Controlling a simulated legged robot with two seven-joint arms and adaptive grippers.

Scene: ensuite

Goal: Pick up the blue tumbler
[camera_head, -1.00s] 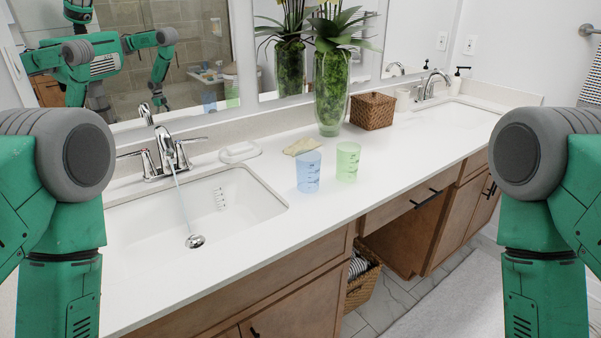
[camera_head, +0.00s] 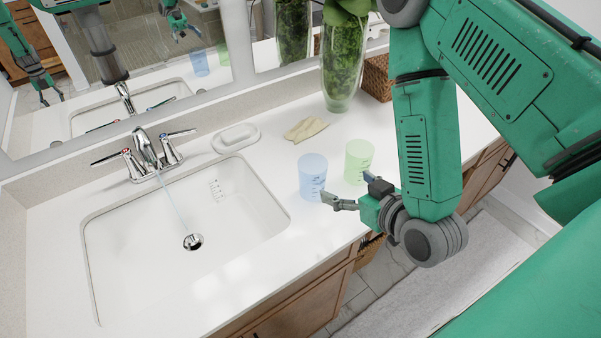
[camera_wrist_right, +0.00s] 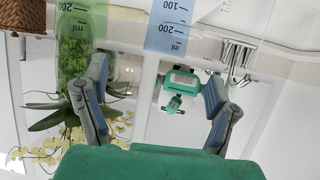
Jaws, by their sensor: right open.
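The blue tumbler (camera_head: 312,178) is translucent and stands upright on the white counter, right of the sink. A translucent green tumbler (camera_head: 358,162) stands just behind and right of it. My right gripper (camera_head: 348,194) is open and empty, close to the blue tumbler's right side; one fingertip is near its lower wall, but contact cannot be told. In the right wrist view, which is upside down, the blue tumbler (camera_wrist_right: 172,28) shows ahead, between the spread fingers (camera_wrist_right: 158,78), and the green tumbler (camera_wrist_right: 76,30) is at the left. My left gripper is out of direct view.
The sink (camera_head: 185,235) with a running faucet (camera_head: 146,150) lies left. The counter's front edge is close to the gripper. A mirror (camera_head: 150,50) runs along the back.

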